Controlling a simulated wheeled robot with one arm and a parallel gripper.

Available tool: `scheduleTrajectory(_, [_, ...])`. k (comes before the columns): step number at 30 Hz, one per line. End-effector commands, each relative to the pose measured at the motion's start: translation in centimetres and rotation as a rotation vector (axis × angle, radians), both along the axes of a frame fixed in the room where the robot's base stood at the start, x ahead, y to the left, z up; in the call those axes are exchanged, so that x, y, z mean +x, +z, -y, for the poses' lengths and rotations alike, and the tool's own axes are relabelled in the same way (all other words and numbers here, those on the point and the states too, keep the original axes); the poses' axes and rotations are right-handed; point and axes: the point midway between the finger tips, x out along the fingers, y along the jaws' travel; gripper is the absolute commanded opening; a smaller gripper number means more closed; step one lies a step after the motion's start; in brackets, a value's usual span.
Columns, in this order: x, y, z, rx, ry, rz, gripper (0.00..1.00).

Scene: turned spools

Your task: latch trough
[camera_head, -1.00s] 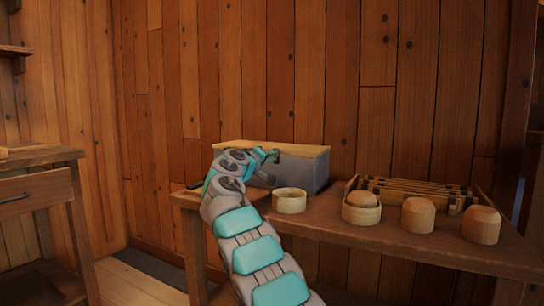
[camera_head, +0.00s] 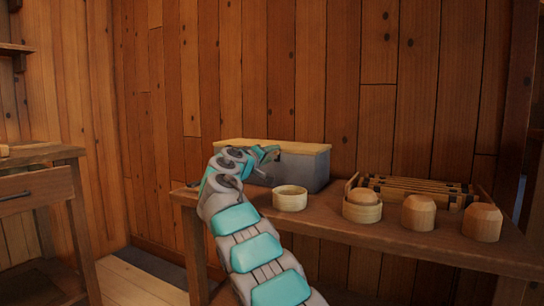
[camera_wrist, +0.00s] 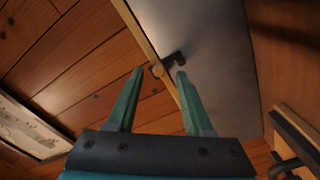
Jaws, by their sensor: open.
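The trough (camera_head: 312,172) is a grey box with a pale wooden lid (camera_head: 290,146), standing at the back left of the bench. In the wrist view its grey face (camera_wrist: 215,60) and the lid's wooden edge (camera_wrist: 138,28) run diagonally. A dark hooked latch (camera_wrist: 174,61) sits at the seam between them. My gripper (camera_wrist: 160,73) is open and empty, its teal fingertips just short of the latch, one towards either side of it. Whether they touch it I cannot tell. In the head view my gripper (camera_head: 268,154) is at the trough's front, partly hiding it.
On the bench (camera_head: 330,221) are an open round wooden container (camera_head: 290,199), a similar one (camera_head: 362,212) holding a rounded piece, and two rounded wooden blocks (camera_head: 418,213) (camera_head: 481,223). A slatted wooden rack (camera_head: 415,190) lies behind them. A drawer cabinet (camera_head: 35,193) stands left.

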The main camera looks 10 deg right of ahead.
Motion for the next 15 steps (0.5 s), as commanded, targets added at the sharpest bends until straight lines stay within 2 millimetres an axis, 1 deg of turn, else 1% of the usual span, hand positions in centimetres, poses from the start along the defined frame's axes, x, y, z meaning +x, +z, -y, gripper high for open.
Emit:
scheduleTrajectory(9, [-3.2, 0.0, -2.2, -0.004, -0.001, 0.001, 0.51])
scheduleTrajectory(15, [-4.7, 0.0, -3.5, -0.002, 0.001, 0.001, 0.51])
